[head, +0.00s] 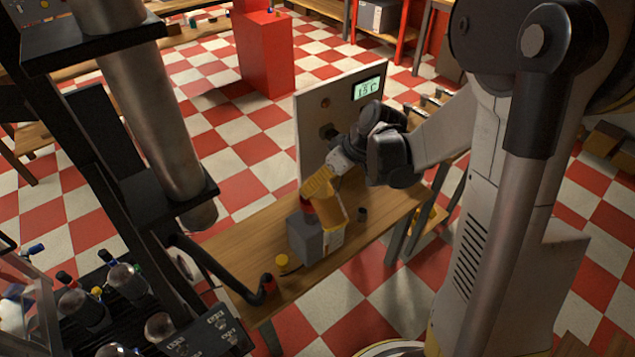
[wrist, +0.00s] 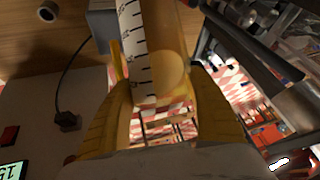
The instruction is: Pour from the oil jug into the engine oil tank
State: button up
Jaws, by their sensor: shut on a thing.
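The oil jug (wrist: 160,65) is a yellowish see-through vessel with a white scale strip, and it sits between the yellow fingers of my gripper (wrist: 155,80) in the wrist view. My gripper (head: 321,187) is shut on it and holds it at the bench in the head view. The jug (head: 333,212) looks tilted there, close against a grey box with a red neck, which appears to be the engine oil tank (head: 305,241). The jug's mouth and any oil stream cannot be made out.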

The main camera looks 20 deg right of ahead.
dwell(0.3)
jog(key=shift+f+g, duration=0.4)
jog(key=shift+g, duration=0.1)
dwell(2.3)
jog(key=shift+f+g+h, duration=0.2)
jog(key=shift+g+h, duration=0.1)
jog(key=shift+g, duration=0.2)
dwell(2.1)
jog(key=shift+w+f+g, duration=0.1)
jog(key=shift+f+g, duration=0.1)
jog(key=shift+g, duration=0.2)
dwell(1.9)
